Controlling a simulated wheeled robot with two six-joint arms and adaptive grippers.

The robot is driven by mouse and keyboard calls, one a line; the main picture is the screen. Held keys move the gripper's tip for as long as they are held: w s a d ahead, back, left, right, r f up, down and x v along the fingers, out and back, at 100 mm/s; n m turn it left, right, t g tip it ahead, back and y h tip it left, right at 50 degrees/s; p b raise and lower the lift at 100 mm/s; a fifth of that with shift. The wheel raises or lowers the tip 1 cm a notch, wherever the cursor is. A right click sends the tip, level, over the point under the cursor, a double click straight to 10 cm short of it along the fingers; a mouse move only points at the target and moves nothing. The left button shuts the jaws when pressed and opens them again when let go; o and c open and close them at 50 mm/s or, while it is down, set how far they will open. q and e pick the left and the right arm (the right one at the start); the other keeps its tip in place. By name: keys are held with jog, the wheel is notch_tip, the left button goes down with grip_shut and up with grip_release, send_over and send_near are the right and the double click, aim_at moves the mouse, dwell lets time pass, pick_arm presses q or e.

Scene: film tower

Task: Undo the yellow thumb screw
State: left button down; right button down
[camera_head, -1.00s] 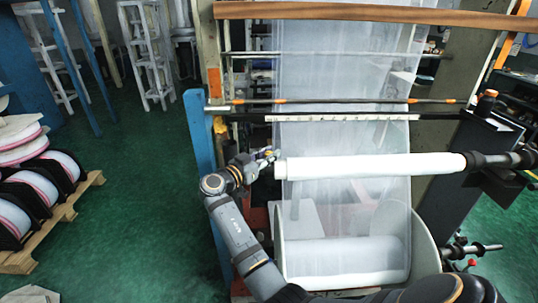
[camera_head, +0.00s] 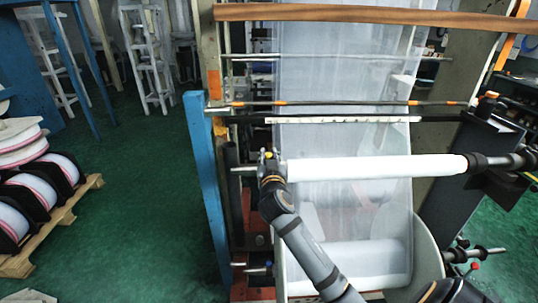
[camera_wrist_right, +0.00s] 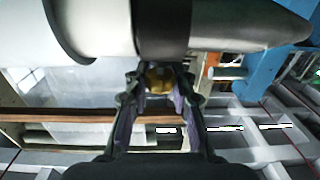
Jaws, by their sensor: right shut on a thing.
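The yellow thumb screw (camera_wrist_right: 160,80) shows between the fingertips of my right gripper (camera_wrist_right: 158,82) in the right wrist view, against the dark collar (camera_wrist_right: 162,28) on the roll's shaft. The gripper is shut on it. In the head view my right gripper (camera_head: 268,160) is at the left end of the white film roll (camera_head: 375,168), and a bit of yellow shows at its tip. The bare shaft end (camera_head: 243,170) sticks out to the left of the gripper. Much of the collar is hidden there by the gripper. My left gripper is not in view.
A blue post (camera_head: 206,180) stands left of the shaft end. A dark bar (camera_head: 350,103) with orange marks crosses above the roll. A lower white roll (camera_head: 350,258) lies beneath. A pallet (camera_head: 60,215) with reels is at the far left, with green floor between.

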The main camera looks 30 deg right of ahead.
aim_at(269, 154)
jog(key=n+t+y, duration=0.1)
jog(key=n+y, duration=0.1)
jog(key=y, duration=0.1)
jog(key=n+t+y+p, duration=0.1)
jog(key=n+y, duration=0.1)
jog(key=y, duration=0.2)
jog(key=shift+n, duration=0.3)
jog(key=shift+y, duration=0.4)
jog(key=c, duration=1.1)
grip_release()
jog(key=shift+r, duration=0.1)
notch_tip(269, 154, up, 10)
jog(key=shift+f, duration=0.1)
